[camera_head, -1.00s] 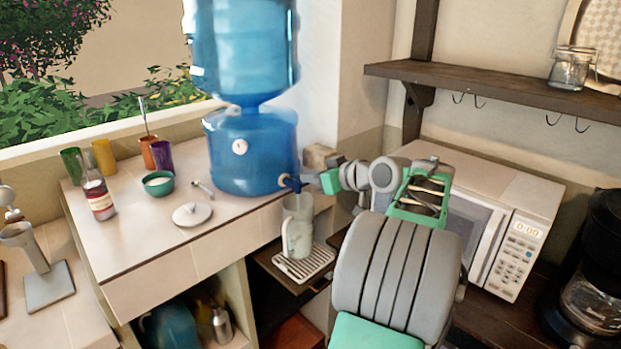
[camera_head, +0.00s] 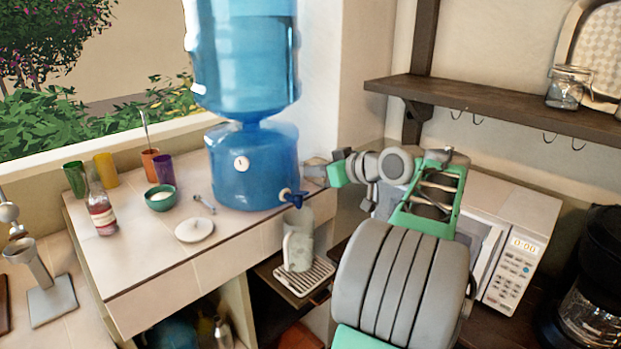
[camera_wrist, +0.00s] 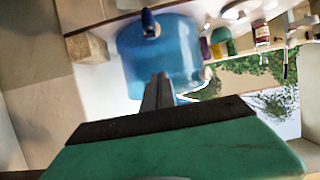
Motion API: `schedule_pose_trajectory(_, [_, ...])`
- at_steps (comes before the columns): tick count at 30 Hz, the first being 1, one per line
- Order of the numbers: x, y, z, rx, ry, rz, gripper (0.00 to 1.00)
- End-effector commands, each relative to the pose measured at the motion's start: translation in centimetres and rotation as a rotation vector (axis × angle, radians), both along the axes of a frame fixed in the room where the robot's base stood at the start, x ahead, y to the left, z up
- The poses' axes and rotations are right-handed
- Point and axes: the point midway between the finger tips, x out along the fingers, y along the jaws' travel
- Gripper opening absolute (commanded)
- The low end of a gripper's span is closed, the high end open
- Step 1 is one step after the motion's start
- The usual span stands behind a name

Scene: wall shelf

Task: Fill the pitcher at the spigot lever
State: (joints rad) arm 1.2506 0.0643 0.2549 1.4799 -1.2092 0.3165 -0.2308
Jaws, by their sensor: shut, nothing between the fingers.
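The pitcher (camera_head: 297,247) is a translucent grey vessel standing upright below the spigot; I cannot tell its water level. The spigot lever (camera_head: 295,197) is dark blue and sits low on the front of the blue water dispenser (camera_head: 252,178). In the wrist view the spigot (camera_wrist: 150,27) shows at the top, beyond my fingertips. My gripper (camera_wrist: 159,84) is shut and empty, its fingers together and apart from the spigot in that view. In the head view my gripper (camera_head: 314,165) is above and to the right of the lever, beside the dispenser.
The pitcher stands on a slotted drip tray (camera_head: 309,280). A counter (camera_head: 150,255) at left holds a white lid (camera_head: 194,230), a green bowl (camera_head: 161,198), coloured cups and a bottle (camera_head: 100,208). A microwave (camera_head: 510,255) and a wooden shelf (camera_head: 490,97) are at right.

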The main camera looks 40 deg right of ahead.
Motion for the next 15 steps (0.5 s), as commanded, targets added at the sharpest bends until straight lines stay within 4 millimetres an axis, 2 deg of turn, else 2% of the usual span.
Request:
schedule_pose_trajectory(1, [-1.3,-0.3,0.4,-0.003,0.0,-0.006,0.0])
schedule_pose_trajectory(6, [-4.5,-0.5,2.3,-0.003,0.0,-0.007,0.0])
schedule_pose_trajectory(10, [-5.7,-0.4,3.0,-0.001,0.0,-0.005,0.0])
schedule_pose_trajectory(15, [-6.0,-0.4,3.3,0.0,0.0,-0.003,0.0])
